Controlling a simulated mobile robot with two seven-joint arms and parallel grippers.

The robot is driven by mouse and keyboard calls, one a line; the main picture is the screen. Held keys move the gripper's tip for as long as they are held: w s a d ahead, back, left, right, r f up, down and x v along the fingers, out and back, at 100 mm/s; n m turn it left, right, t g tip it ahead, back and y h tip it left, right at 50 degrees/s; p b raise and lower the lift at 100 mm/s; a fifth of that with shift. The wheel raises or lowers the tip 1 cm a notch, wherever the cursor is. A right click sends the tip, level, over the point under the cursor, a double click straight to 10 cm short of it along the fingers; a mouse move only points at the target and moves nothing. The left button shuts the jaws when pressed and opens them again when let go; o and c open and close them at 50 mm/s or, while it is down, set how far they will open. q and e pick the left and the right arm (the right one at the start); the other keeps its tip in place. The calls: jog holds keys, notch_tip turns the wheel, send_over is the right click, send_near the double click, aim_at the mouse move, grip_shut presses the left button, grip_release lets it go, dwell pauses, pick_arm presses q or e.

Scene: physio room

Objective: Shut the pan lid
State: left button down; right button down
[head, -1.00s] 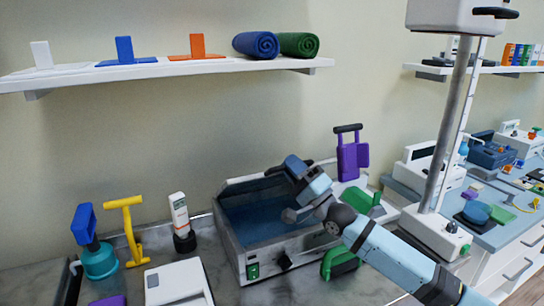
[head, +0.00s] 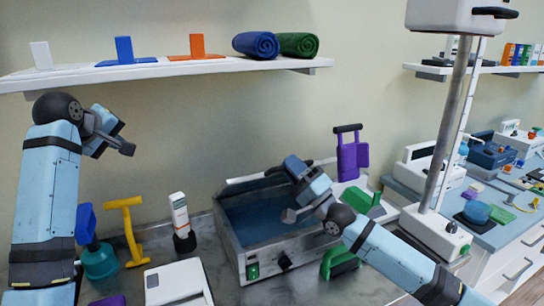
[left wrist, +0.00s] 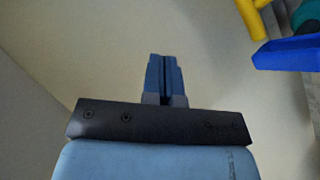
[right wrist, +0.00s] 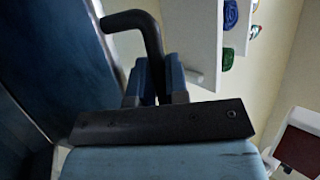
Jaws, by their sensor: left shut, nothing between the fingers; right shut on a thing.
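The pan (head: 268,262) is a grey metal bath with a dark blue inside, a green switch and a black knob on its front. Its lid (head: 245,180) is raised at the back, seen nearly edge-on as a pale rim. My right gripper (head: 294,166) is at the lid's upper edge, shut on the black lid handle (right wrist: 148,38), which shows between its fingers in the right wrist view. My left gripper (left wrist: 165,78) is shut and empty, raised high at the left in the head view (head: 103,130), away from the pan.
A teal bottle with a blue top (head: 98,258), a yellow stand (head: 130,230) and a white handheld device (head: 181,222) stand left of the pan. A white box (head: 176,284) lies in front of them. A purple item (head: 350,160) and a pole stand right. A shelf hangs above.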

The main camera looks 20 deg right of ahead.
pick_arm(q)
jog(key=s+d+f+m+g+h, duration=0.1)
jog(key=s+d+m+g, duration=0.35)
jog(key=d, duration=0.95)
jog(key=s+d+f+m+g+h, duration=0.15)
jog(key=s+d, duration=0.55)
jog(key=d, duration=0.8)
pick_arm(e)
jog(key=shift+d, duration=0.1)
pick_arm(q)
notch_tip(320, 180, up, 11)
jog(key=s+d+n+y, duration=0.2)
jog(key=s+y, duration=0.1)
jog(key=y, duration=0.3)
jog(key=x, duration=0.8)
jog(key=s+x, duration=0.1)
jog(key=x, duration=0.3)
jog(key=shift+s+d+f, duration=0.2)
jog(key=shift+s+f, duration=0.2)
jog(key=shift+f, duration=0.15)
